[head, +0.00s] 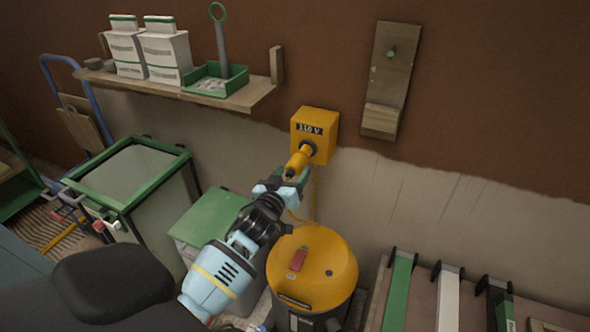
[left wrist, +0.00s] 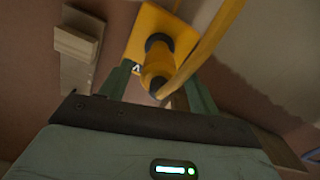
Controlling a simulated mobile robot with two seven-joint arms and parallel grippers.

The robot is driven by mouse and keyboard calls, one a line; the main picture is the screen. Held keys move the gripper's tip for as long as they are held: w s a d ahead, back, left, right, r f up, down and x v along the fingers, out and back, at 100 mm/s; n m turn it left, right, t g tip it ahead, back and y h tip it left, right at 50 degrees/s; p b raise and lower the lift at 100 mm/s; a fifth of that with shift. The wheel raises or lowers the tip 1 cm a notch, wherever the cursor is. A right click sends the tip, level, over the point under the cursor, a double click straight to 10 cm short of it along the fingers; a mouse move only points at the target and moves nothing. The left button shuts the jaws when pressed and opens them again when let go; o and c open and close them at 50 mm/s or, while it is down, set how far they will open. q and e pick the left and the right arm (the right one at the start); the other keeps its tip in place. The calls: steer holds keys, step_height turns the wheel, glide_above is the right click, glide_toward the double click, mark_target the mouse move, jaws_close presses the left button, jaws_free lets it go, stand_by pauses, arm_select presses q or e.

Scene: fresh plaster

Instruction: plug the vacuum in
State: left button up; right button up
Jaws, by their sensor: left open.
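The yellow 110 V socket box (head: 325,145) is fixed to the wall; it also shows in the left wrist view (left wrist: 138,42). The yellow plug (head: 299,160) sits at the black round socket on its front and appears seated in it. In the left wrist view the plug (left wrist: 157,68) points toward the camera, with its yellow cord (left wrist: 212,45) running to the upper right. My left gripper (head: 292,177) is open, its fingers (left wrist: 160,84) on either side of the plug's rear end. The vacuum (head: 320,262), yellow-lidded with a red switch, stands below. My right gripper is out of view.
A wooden shelf (head: 240,98) with boxes and a green tray (head: 214,83) is left of the socket. A wooden board (head: 392,75) with a peg hangs right. A green-rimmed bin (head: 125,200) and green-lidded box (head: 208,220) stand left, a tool rack (head: 425,300) lower right.

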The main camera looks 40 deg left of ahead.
arm_select(q)
steer(key=shift+x, duration=0.9)
steer(key=shift+w+a, duration=0.1)
steer(key=shift+w, duration=0.25)
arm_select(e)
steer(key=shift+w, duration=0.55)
